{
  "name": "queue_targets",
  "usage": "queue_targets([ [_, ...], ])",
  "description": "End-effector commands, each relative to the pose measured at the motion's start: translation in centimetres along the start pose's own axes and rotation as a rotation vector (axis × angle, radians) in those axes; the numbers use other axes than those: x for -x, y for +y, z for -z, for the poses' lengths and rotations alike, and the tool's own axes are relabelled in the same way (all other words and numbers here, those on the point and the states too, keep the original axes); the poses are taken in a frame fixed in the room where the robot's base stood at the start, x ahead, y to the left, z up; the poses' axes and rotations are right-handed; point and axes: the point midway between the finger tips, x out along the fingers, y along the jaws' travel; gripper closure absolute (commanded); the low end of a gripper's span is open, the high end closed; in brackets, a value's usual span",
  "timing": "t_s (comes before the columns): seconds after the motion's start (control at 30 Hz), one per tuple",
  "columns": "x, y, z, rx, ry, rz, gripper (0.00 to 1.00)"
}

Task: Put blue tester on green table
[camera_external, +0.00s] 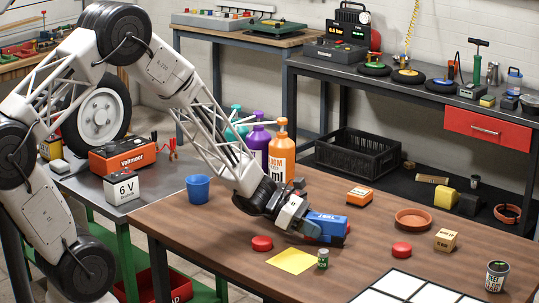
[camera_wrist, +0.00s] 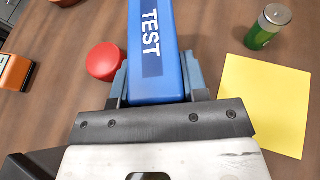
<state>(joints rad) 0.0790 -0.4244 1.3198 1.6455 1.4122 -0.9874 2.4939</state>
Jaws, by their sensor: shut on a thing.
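The blue tester (camera_external: 327,224), marked TEST, is at or just above the brown wooden table (camera_external: 190,232); I cannot tell whether it touches. My gripper (camera_external: 306,224) is shut on it. In the wrist view the tester (camera_wrist: 152,30) sits between both fingers (camera_wrist: 157,82) and points away from the palm. A table with green legs (camera_external: 125,250) and a grey top (camera_external: 80,185) stands at the left, apart from the gripper. I take it as the green table.
A 6 V battery (camera_external: 122,187) and an orange charger (camera_external: 122,155) stand on the grey top. On the wooden table, a blue cup (camera_external: 198,189) and bottles (camera_external: 281,155) stand left of and behind the gripper.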

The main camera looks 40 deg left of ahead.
Motion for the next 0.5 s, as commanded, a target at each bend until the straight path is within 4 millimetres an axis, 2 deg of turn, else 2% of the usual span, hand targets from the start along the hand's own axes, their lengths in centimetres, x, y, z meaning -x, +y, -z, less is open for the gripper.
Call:
queue_targets([
  [0.17, -0.46, 0.04, 1.07, 0.000, 0.000, 0.000, 0.88],
  [0.5, -0.51, 0.02, 1.20, -0.001, 0.000, 0.000, 0.88],
])
